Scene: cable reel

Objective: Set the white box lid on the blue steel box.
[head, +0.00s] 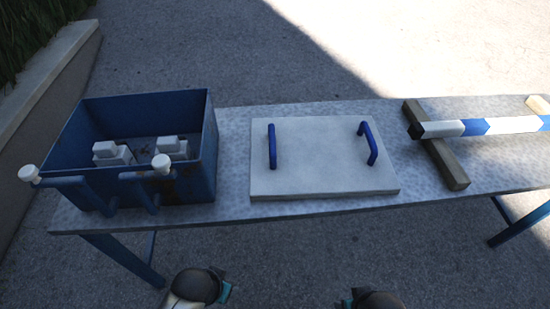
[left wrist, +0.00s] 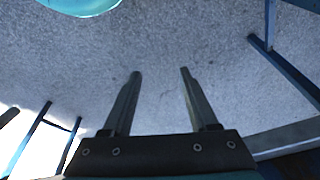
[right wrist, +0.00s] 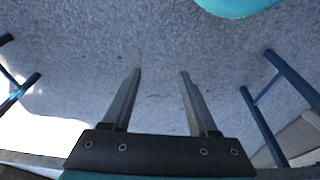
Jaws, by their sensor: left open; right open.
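The white box lid (head: 320,168) lies flat in the middle of the grey table, with two blue handles, one near its left side (head: 272,146) and one near its right (head: 368,143). The blue steel box (head: 212,150) stands open at the table's left end, to the left of the lid and apart from it. In the left wrist view my left gripper (left wrist: 160,72) is open and empty, with pavement beyond its fingers. In the right wrist view my right gripper (right wrist: 160,70) is also open and empty over pavement. In the head view both arms show only at the bottom edge, in front of the table.
White-grey blocks (head: 112,153) sit inside the box. Blue pipes with white knobs (head: 162,163) are at its front. A blue-and-white striped bar (head: 475,126) rests on a wooden block (head: 440,150) right of the lid. The table (head: 235,200) has a narrow bare strip between box and lid.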

